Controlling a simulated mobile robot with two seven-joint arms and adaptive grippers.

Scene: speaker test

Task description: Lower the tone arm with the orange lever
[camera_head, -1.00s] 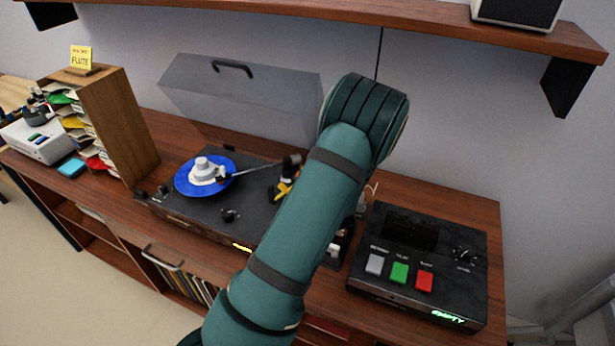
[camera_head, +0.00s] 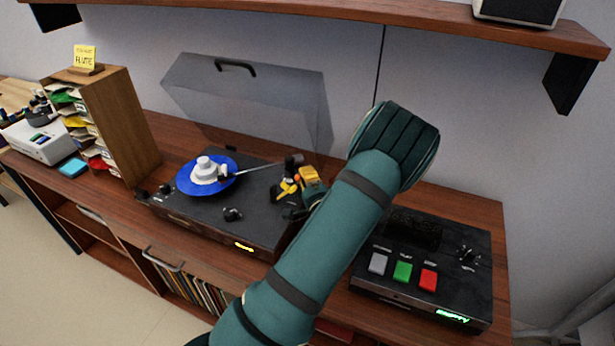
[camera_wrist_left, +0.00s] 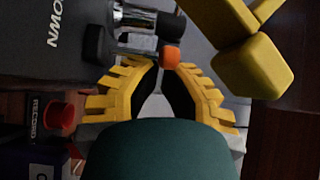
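The turntable (camera_head: 250,225) carries a blue record (camera_head: 188,187) with a white centre piece. The tone arm (camera_head: 258,168) reaches from its pivot at the right to over the record; I cannot tell whether its tip touches. The orange lever (camera_wrist_left: 170,57) shows in the left wrist view as an orange tip beside a chrome post. My left gripper (camera_wrist_left: 162,70) has its yellow fingertips together, just short of the orange tip; contact is unclear. In the head view my left gripper (camera_head: 287,190) is at the turntable's right side, partly hidden. My right gripper is not in view.
A black device (camera_head: 415,298) with grey, green and red buttons stands to the right. The raised clear lid (camera_head: 245,95) is behind the turntable. A wooden sorter (camera_head: 125,130) stands left. A yellow blocky part (camera_wrist_left: 250,65) sits near the fingers in the left wrist view.

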